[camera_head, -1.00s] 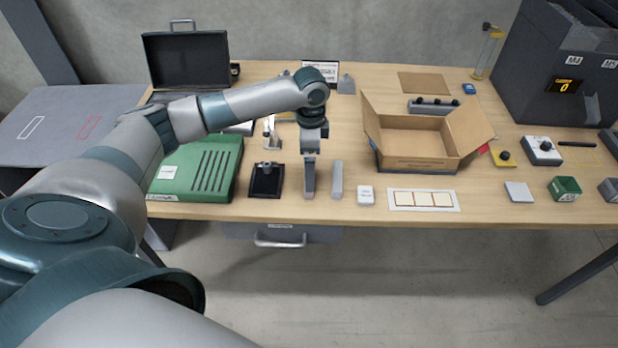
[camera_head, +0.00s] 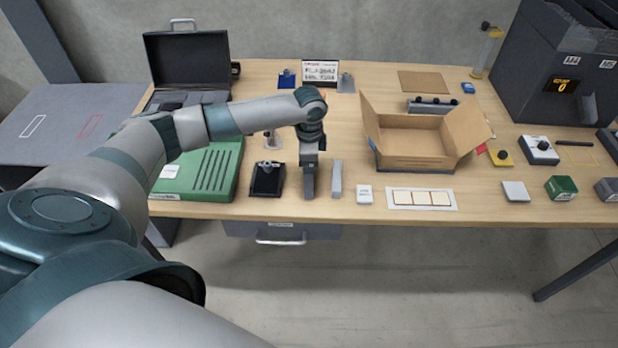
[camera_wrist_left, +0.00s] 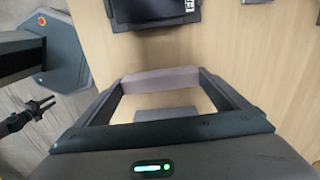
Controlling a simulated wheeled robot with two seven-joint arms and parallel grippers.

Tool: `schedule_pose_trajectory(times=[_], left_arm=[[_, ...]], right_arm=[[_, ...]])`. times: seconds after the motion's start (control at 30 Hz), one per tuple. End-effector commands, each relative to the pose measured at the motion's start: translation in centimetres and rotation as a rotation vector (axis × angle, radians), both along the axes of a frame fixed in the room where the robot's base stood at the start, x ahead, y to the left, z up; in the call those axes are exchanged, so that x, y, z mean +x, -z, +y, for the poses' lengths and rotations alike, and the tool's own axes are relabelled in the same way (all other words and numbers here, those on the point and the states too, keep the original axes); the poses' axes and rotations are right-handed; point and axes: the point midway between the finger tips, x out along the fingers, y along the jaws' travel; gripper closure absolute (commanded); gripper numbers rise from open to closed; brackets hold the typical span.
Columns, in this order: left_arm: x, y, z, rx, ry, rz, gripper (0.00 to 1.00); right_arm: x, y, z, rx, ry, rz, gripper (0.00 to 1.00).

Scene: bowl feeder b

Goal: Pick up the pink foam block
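A mauve-grey bar (camera_wrist_left: 160,80), the closest match to the pink foam block, shows in the left wrist view between the fingers of my left gripper (camera_wrist_left: 162,83). The fingers are wide apart, near its two ends; I cannot tell whether they touch it. In the head view my left gripper (camera_head: 309,182) points down low over the table's front part and largely covers this place. A similar light grey bar (camera_head: 337,178) lies just to the right; a grey piece (camera_wrist_left: 165,114) also shows below the mauve bar in the wrist view.
A black stand (camera_head: 267,180) is close on the left, beside a green case (camera_head: 190,188). A small white box (camera_head: 364,195) and a card with squares (camera_head: 422,198) lie to the right. An open cardboard box (camera_head: 418,163) stands behind them.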

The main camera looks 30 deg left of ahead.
Motion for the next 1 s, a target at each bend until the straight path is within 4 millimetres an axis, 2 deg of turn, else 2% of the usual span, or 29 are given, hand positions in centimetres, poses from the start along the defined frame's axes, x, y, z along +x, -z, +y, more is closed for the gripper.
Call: schedule_pose_trajectory(times=[0.47, 0.57, 0.73, 1.0], left_arm=[[0.1, -0.6, 0.0, 0.0, 0.0, -0.001, 0.28], [0.1, -1.5, 0.0, -0.001, 0.001, -0.003, 0.28], [0.2, -4.0, 0.0, 0.0, 0.001, -0.005, 0.28], [1.5, -7.0, -5.3, -0.004, 0.005, -0.004, 0.28]], right_arm=[[0.0, 0.4, 0.0, 0.0, 0.0, 0.0, 0.69], [0.0, 0.8, 0.0, 0.0, 0.0, 0.0, 0.69], [0.0, 2.0, 0.0, 0.0, 0.0, 0.0, 0.69], [0.0, 3.5, 0.0, 0.0, 0.0, 0.0, 0.69]])
